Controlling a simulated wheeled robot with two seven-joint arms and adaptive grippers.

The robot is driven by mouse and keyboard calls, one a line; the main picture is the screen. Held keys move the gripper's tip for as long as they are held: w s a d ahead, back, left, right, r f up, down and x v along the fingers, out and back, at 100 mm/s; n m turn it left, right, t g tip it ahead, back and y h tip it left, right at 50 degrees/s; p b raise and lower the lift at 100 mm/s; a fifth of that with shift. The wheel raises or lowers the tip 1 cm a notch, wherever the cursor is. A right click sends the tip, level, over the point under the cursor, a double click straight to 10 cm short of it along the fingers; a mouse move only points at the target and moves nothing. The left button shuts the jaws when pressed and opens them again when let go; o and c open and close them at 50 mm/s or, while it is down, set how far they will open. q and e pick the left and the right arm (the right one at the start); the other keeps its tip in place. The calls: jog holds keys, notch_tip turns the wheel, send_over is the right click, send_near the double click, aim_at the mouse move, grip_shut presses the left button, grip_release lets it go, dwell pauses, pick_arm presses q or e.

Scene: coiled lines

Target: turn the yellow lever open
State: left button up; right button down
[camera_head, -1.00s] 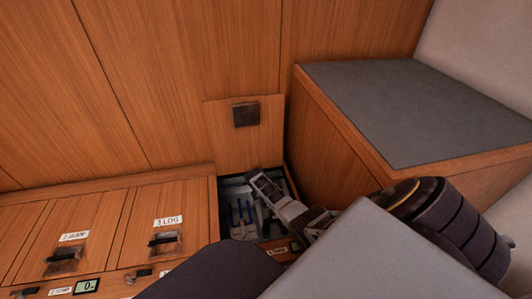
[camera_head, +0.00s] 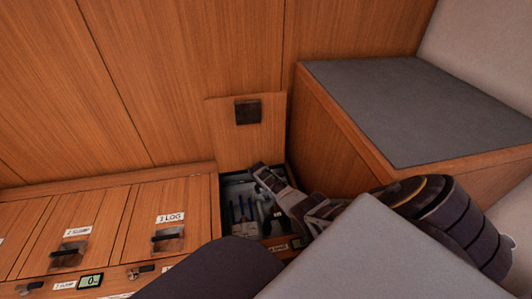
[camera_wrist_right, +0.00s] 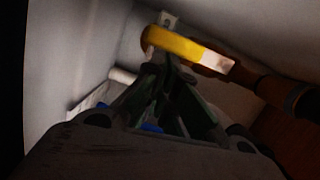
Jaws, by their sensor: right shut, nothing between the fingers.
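The yellow lever (camera_wrist_right: 172,42) shows in the right wrist view, at the top centre. Its far part runs right into a pale patch and a reddish-brown fitting (camera_wrist_right: 215,60). My right gripper (camera_wrist_right: 166,62) is shut and empty, with its fingertips just below the lever. They overlap its lower edge in the picture; I cannot tell whether they touch. In the head view my right gripper (camera_head: 259,171) is over the open locker (camera_head: 227,190) in the bench. I cannot make out the lever there. My left gripper is out of view.
Blue-handled tools (camera_head: 240,210) lie in the locker. Its raised wooden lid (camera_head: 225,135) stands behind it. Closed labelled hatches (camera_head: 160,212) are to the left. A box with a grey top (camera_head: 405,110) stands close on the right. The locker interior is dark and narrow.

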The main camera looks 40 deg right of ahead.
jog(key=shift+r, duration=0.1)
jog(key=v, duration=1.1)
jog(key=shift+a+r, duration=0.15)
jog(key=shift+r, duration=0.15)
dwell(0.3)
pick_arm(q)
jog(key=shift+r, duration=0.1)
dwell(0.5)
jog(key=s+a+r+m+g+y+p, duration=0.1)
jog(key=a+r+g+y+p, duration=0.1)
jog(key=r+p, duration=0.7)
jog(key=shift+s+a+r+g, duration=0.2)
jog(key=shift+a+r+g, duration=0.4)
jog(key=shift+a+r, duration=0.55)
pick_arm(e)
jog(key=d+v, duration=0.2)
jog(key=v, duration=0.7)
jog(key=shift+s+r, duration=0.3)
jog(key=shift+r, duration=0.05)
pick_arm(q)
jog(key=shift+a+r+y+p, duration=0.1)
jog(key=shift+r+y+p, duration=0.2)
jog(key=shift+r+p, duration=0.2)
pick_arm(e)
jog(key=shift+r, duration=0.35)
